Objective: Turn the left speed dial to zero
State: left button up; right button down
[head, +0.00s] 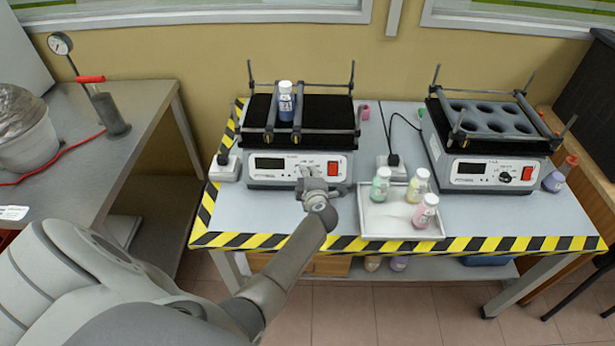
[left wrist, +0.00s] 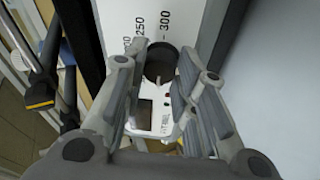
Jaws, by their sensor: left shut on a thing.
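The left shaker (head: 268,184) stands on the table with a display and a red switch (head: 333,168) on its front. Its speed dial is mostly hidden behind my gripper in the head view. In the left wrist view the black left speed dial (left wrist: 160,64) sits between the fingers, below the printed marks 250 and 300. My left gripper (head: 311,184) is at the front panel, shut on the dial with a finger on each side. My right gripper is in neither view.
A tray (head: 372,219) with several small bottles is just right of my gripper. A second shaker (head: 478,178) stands at the right. Striped tape (head: 450,245) edges the table.

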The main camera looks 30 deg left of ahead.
pick_arm(q)
jog(key=o, duration=1)
jog(key=v, duration=0.7)
jog(key=shift+s+d, duration=0.2)
jog(key=shift+d, duration=0.05)
jog(key=shift+w+r, duration=0.1)
jog(key=shift+r, duration=0.05)
